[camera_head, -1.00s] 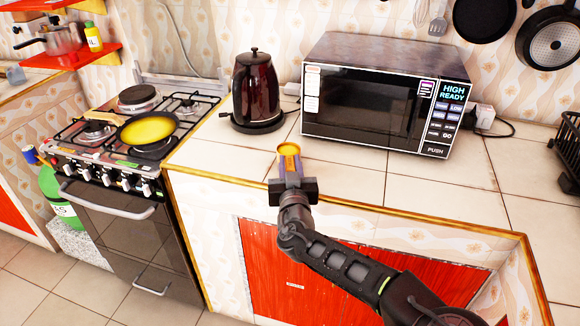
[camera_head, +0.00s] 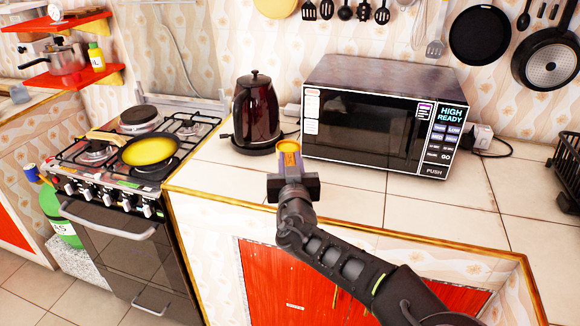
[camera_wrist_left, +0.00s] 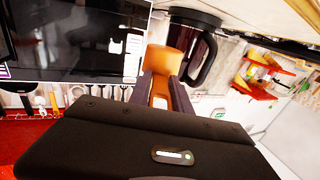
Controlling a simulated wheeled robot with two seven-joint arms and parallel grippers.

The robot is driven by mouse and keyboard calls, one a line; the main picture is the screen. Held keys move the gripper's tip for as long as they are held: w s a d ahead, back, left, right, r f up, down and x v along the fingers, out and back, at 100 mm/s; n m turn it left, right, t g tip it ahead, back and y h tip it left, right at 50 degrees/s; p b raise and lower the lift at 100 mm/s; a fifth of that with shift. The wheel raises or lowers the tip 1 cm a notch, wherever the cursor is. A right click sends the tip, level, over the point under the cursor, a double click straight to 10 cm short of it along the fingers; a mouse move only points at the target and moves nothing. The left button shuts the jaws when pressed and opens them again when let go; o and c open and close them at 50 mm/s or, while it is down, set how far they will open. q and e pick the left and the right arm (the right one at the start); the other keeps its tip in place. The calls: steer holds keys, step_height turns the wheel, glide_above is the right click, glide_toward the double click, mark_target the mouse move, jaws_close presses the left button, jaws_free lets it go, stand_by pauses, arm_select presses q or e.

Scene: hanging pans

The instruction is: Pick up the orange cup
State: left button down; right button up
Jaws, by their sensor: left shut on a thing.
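The orange cup (camera_head: 289,146) is held up at the tips of my left gripper (camera_head: 290,163), in front of the gap between kettle and microwave. The gripper's two fingers are shut on it from either side and hide its lower part in the head view. In the left wrist view the cup (camera_wrist_left: 175,62) stands out between the finger ends of the left gripper (camera_wrist_left: 160,88). It appears to be clear of the counter. My right gripper is in neither view.
A dark red kettle (camera_head: 256,112) stands behind and left of the cup. A microwave (camera_head: 385,115) stands behind and right. The tiled counter (camera_head: 440,205) is bare in front of the microwave. A stove (camera_head: 130,150) with a yellow pan (camera_head: 149,151) is at left.

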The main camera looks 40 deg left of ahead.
arm_select(q)
steer(key=shift+r, duration=0.45)
stand_by(0.9)
